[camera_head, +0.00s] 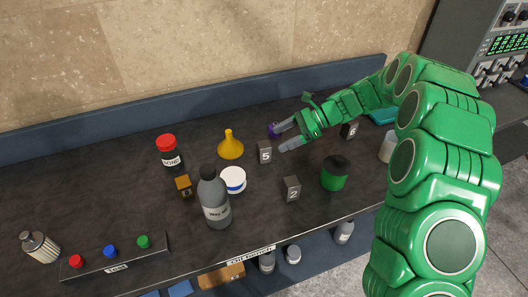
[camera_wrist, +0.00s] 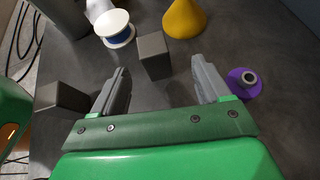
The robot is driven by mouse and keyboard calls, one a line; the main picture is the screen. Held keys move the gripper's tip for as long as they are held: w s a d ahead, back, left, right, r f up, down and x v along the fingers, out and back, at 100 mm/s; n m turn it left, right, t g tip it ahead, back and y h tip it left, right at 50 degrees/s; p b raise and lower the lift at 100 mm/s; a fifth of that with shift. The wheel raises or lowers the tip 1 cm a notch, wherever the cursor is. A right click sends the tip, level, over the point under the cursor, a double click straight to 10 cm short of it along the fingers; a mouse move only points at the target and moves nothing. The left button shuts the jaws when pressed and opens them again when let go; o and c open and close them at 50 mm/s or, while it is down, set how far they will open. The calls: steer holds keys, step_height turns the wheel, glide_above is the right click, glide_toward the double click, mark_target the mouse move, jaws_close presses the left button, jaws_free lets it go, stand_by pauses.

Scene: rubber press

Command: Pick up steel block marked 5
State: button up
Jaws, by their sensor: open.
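The steel block marked 5 (camera_head: 265,153) stands upright on the dark bench in the head view, just left of my gripper (camera_head: 281,137). It also shows in the wrist view (camera_wrist: 154,57), a grey block ahead of the fingertips and roughly centred between them. My gripper (camera_wrist: 163,78) is open and empty, its fingers reaching left toward the block. I see no contact with the block. The steel block marked 2 (camera_head: 291,189) stands nearer the front, and the block marked 6 (camera_head: 350,130) stands behind my gripper to the right.
A yellow funnel (camera_head: 231,146) stands left of block 5, and a purple object (camera_head: 273,130) sits close by one finger.

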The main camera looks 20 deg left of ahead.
mark_target(264, 148)
steer(key=shift+s+x, duration=0.2)
steer(key=shift+x, duration=1.65)
steer(key=shift+s+x, duration=0.25)
steer(key=shift+x, duration=1.65)
steer(key=shift+d+r, duration=0.15)
steer(key=shift+d, duration=0.05)
jaws_close()
